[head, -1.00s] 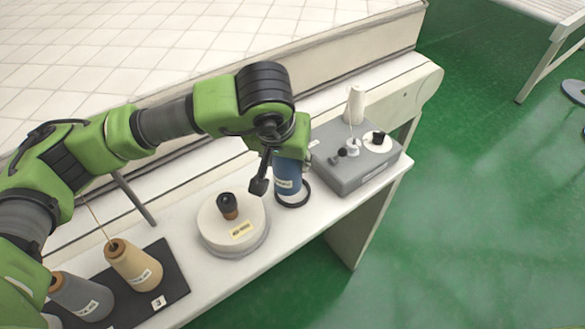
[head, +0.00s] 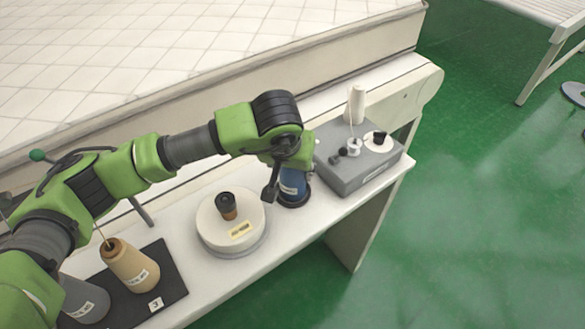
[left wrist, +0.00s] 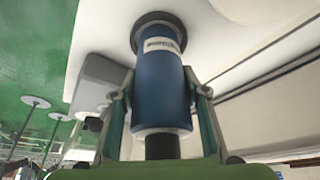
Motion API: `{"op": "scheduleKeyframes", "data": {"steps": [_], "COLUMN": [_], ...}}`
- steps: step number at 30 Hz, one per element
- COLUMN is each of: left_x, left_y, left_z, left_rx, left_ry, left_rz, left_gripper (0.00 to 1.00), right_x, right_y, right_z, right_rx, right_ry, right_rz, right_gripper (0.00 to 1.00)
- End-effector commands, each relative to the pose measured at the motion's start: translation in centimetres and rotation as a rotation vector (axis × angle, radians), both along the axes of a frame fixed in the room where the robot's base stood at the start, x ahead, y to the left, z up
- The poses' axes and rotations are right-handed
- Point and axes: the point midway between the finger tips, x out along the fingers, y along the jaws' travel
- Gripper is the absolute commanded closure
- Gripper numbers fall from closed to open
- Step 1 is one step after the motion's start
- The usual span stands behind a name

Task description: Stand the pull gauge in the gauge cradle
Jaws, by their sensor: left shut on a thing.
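The pull gauge is a blue cylinder (head: 292,184) with a white label, standing near the right part of the narrow white table; it also fills the middle of the left wrist view (left wrist: 160,92). My left gripper (head: 287,173) is shut on the gauge, with one finger on each side of it in the left wrist view (left wrist: 162,100). The gauge cradle is a dark round ring (head: 294,204). The gauge's lower end is in the ring, which shows around its far end in the left wrist view (left wrist: 158,22). The gauge looks about upright. Its top is partly hidden by my gripper.
A round white scale-like stand (head: 210,232) with a small dark-topped piece is just left of the gauge. A grey box (head: 345,180) with small fittings stands to the right. Thread cones (head: 132,268) stand on a black mat at the left. A quilted mattress (head: 150,50) lies behind.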

Motion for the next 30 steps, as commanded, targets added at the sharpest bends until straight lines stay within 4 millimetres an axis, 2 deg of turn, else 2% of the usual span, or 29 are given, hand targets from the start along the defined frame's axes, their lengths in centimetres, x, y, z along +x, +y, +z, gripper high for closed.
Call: {"op": "scheduleKeyframes", "data": {"steps": [2, 3, 4, 14, 17, 19, 30], "left_x": [0.1, 0.0, 0.0, 0.0, 0.0, -0.2, -3.0], "left_y": [0.0, 0.0, 0.0, 0.0, 0.0, 0.1, 0.8], "left_z": [-0.2, -0.2, -0.2, -0.1, 0.2, 0.7, 7.8], "left_rx": [-0.002, 0.000, 0.000, 0.001, 0.000, 0.000, -0.001], "left_ry": [-0.004, 0.000, 0.000, 0.001, 0.001, -0.002, -0.005], "left_rz": [0.000, 0.000, 0.000, 0.001, 0.001, 0.000, 0.000], "left_gripper": [1.00, 0.51, 0.43, 0.42, 0.42, 0.42, 0.42], "right_x": [0.2, 0.3, 0.3, 0.5, 0.5, 0.5, 0.5], "right_y": [0.0, 0.0, 0.0, 0.1, 0.1, 0.1, 0.1], "right_z": [-0.4, -0.3, -0.2, -0.2, 0.3, -0.1, -1.7], "right_rx": [0.001, 0.001, 0.000, 0.001, 0.002, 0.002, 0.002], "right_ry": [-0.003, -0.004, -0.004, -0.008, -0.008, -0.008, -0.008], "right_rz": [0.000, -0.001, -0.001, -0.001, -0.001, -0.002, -0.001], "right_gripper": [0.60, 0.60, 0.60, 0.60, 0.60, 0.60, 0.60]}}
